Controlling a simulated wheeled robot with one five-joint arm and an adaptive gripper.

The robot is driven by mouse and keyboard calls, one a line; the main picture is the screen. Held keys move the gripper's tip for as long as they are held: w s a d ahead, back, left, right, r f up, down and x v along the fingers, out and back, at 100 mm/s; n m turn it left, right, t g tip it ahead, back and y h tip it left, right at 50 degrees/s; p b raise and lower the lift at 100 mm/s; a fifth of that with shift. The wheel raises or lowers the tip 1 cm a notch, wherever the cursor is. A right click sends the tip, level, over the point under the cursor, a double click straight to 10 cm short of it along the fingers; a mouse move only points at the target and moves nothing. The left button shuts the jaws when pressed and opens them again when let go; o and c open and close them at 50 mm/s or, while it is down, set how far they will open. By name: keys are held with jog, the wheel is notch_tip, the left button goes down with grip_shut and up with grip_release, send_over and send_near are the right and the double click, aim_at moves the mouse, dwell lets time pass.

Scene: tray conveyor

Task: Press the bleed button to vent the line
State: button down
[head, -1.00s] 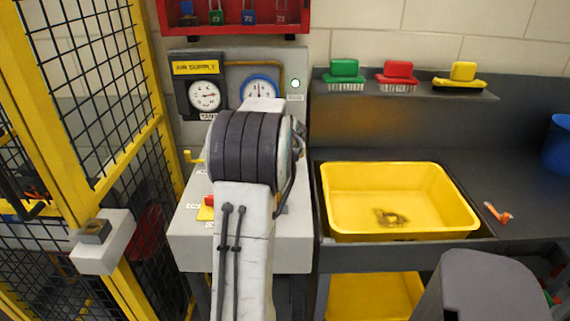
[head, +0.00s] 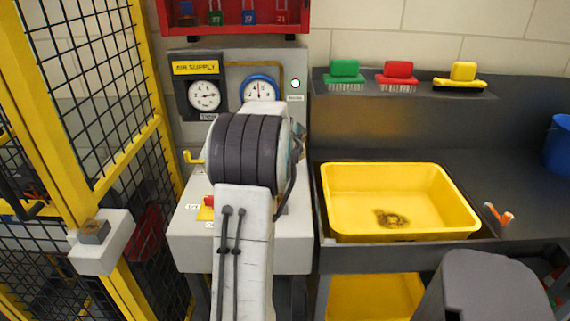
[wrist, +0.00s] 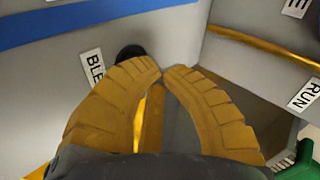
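The black bleed button (wrist: 130,52) shows in the wrist view beside a white label reading "BLE" (wrist: 93,66), the rest of which is cut off by my finger. My gripper (wrist: 161,71) has tan, ribbed fingers with their tips together and nothing visible between them. In the wrist picture the tips appear just right of and below the button, overlapping its lower edge. I cannot tell whether they touch it. In the head view my arm hides the gripper and the bleed button. The air supply panel (head: 190,112) has a white-faced gauge (head: 204,95) and a blue-rimmed gauge (head: 259,89).
A lit round lamp (head: 296,84) is at the panel's right. A yellow handle (head: 193,157) and a red knob (head: 209,201) are left of my arm. A yellow basin (head: 455,200) and several brushes are right. A yellow-framed mesh fence (head: 135,140) stands close left.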

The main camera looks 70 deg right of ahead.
jog(key=shift+r, duration=0.15)
jog(key=shift+r+p, duration=0.5)
jog(key=shift+r, duration=0.15)
jog(key=shift+r+p, duration=2)
jog(key=shift+r, duration=1)
